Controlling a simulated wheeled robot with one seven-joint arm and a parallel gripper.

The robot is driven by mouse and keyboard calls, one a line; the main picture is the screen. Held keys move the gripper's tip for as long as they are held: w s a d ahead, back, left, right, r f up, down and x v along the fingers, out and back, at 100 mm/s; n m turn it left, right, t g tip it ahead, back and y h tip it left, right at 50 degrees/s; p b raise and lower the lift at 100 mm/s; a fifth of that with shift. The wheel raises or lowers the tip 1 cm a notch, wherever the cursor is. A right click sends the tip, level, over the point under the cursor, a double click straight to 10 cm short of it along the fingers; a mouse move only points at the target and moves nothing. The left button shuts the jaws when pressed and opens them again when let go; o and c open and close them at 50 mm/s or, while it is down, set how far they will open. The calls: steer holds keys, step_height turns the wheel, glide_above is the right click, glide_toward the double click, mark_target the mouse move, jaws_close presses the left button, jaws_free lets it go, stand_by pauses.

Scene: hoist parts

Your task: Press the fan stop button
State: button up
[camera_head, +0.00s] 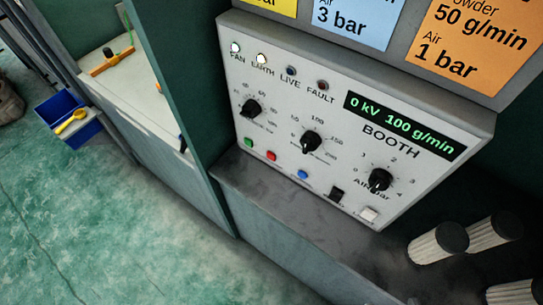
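The grey booth control panel (330,145) fills the middle of the camera_head view, tilted in the picture. Along its lower edge are a green button (248,142), a red button (271,155) and a blue button (303,175). The small labels near these buttons are too small to read, so I cannot confirm which one is marked fan stop. The FAN lamp (235,47) and the EARTH lamp (261,59) are lit. The LIVE lamp (291,70) and FAULT lamp (322,85) look dark. My gripper is not in view.
Three black knobs, including the left knob (251,107), stick out of the panel. A black switch (337,194) and a white square (369,214) sit lower right. Pale cylinders with dark tops (438,243) stand right. A green wall (185,90) borders the left; open floor (100,230) lies beyond.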

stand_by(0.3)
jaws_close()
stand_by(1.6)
